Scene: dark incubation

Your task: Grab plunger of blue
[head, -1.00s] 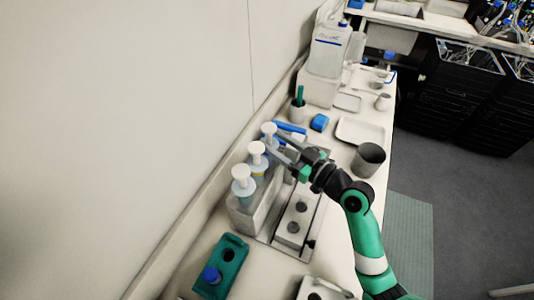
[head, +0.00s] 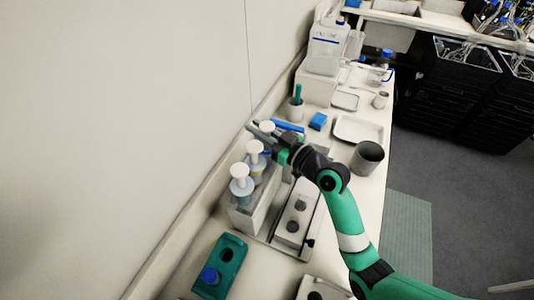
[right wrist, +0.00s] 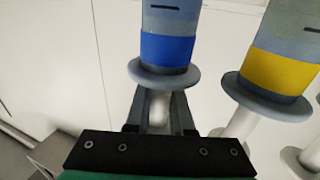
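Three syringes with white plungers stand in a row in a grey rack (head: 243,219). In the right wrist view the blue-banded syringe (right wrist: 167,48) shows its blue band and grey flange, with its pale plunger rod (right wrist: 158,108) between my right gripper's fingers. My right gripper (right wrist: 159,105) reaches just beside the flange; I cannot tell if its fingers press on the rod. In the head view the right gripper (head: 256,130) is at the farthest syringe's white plunger top (head: 267,126), partly covering it. A yellow-banded syringe (right wrist: 280,78) stands beside it. My left gripper is not in view.
The nearer plungers (head: 255,147) and (head: 239,170) stand close to the right gripper. A teal holder (head: 232,262) is at the front, a grey cup (head: 367,157) to the right, and a white tray (head: 358,128) behind the cup. The wall runs close along the left.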

